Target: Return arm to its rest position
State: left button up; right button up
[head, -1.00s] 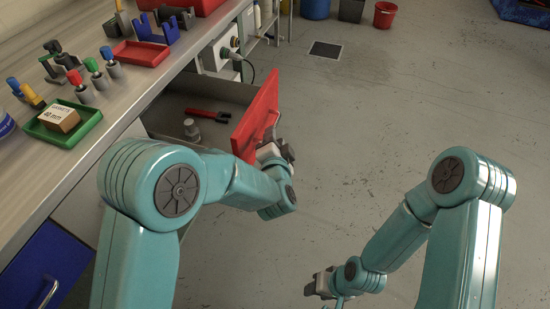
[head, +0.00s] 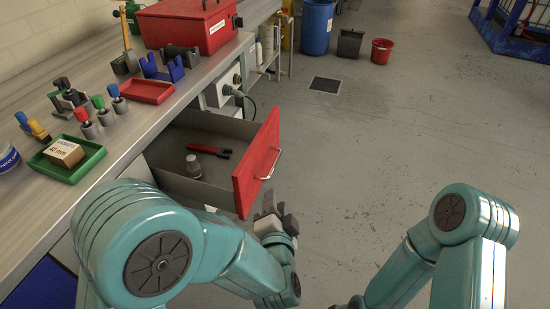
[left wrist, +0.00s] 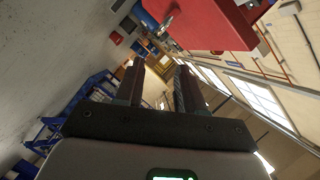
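My left gripper (head: 274,212) is in front of the open drawer's red front (head: 258,165), just below its metal handle (head: 271,164) in the head view and apart from it. In the left wrist view its two fingers (left wrist: 160,85) stand apart with nothing between them, and the red drawer front (left wrist: 205,22) shows above right. My right arm (head: 440,240) is at the lower right of the head view; its gripper is cut off by the bottom edge.
The open drawer holds a red tool (head: 212,151) and a small grey bottle (head: 193,167). The bench (head: 130,140) on the left carries a green tray (head: 88,165), a red tray (head: 146,91) and a red box (head: 190,24). The floor (head: 350,170) to the right is clear.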

pick_arm(q)
jog(key=s+a+f+n+g+h, duration=0.1)
jog(key=s+a+f+n+g, duration=0.25)
jog(key=f, duration=0.55)
jog(key=s+a+f+n+g+h, duration=0.1)
jog(key=s+a+f+n+g, duration=0.25)
jog(key=f, duration=0.65)
jog(key=s+a+f+n+g+h, duration=0.1)
jog(key=s+a+f+n+g, duration=0.25)
jog(key=s, duration=0.25)
jog(key=s+a+f+n+g+h, duration=0.1)
jog(key=s+a+f+n+g, duration=0.2)
jog(key=s, duration=0.4)
notch_tip(320, 180, up, 12)
jog(key=s+g+p, duration=0.1)
jog(key=p, duration=1.2)
jog(key=shift+d+g, duration=0.35)
jog(key=shift+d, duration=0.05)
jog(key=shift+w+f, duration=0.1)
